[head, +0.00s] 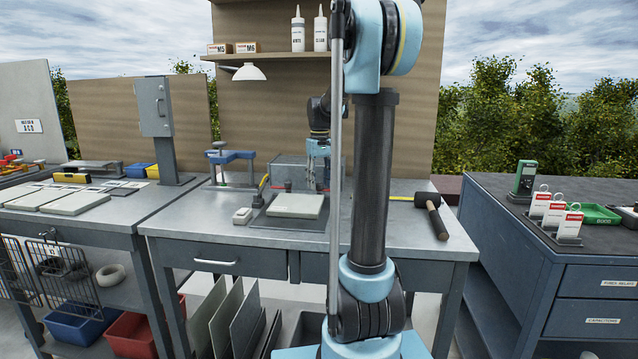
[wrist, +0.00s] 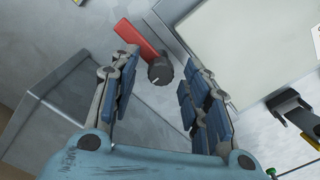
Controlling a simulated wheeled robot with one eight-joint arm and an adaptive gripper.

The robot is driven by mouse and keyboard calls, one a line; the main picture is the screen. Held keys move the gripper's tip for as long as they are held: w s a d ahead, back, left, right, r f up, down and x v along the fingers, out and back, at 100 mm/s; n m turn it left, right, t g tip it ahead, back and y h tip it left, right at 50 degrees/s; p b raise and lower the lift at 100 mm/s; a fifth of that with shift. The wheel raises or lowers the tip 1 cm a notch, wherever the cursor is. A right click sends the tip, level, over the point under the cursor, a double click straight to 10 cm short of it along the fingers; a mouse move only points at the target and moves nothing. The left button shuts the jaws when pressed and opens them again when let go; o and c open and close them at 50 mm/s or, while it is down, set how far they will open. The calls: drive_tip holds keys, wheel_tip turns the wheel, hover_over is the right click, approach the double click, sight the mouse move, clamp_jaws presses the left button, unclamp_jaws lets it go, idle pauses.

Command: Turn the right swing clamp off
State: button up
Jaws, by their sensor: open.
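A swing clamp shows in the wrist view as a red arm (wrist: 138,38) with a dark round knob (wrist: 160,70) at its end, beside a pale plate (wrist: 225,45). I cannot tell for sure from this view that it is the right one. My gripper (wrist: 161,88) is open and empty, one finger on each side of the knob, apart from it. In the head view my gripper (head: 318,172) points down behind the pale plate (head: 296,205), in front of a grey metal box (head: 290,172). Small red parts show near the box; my arm hides some of the area.
A black mallet (head: 432,215) lies at the bench's right. A blue stand (head: 230,158) and a small pale box (head: 242,215) are left of the plate. A shelf with bottles (head: 298,30) and a lamp (head: 250,72) are above.

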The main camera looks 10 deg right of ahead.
wheel_tip(320, 180, up, 12)
idle(0.6)
drive_tip(key=shift+f, duration=0.1)
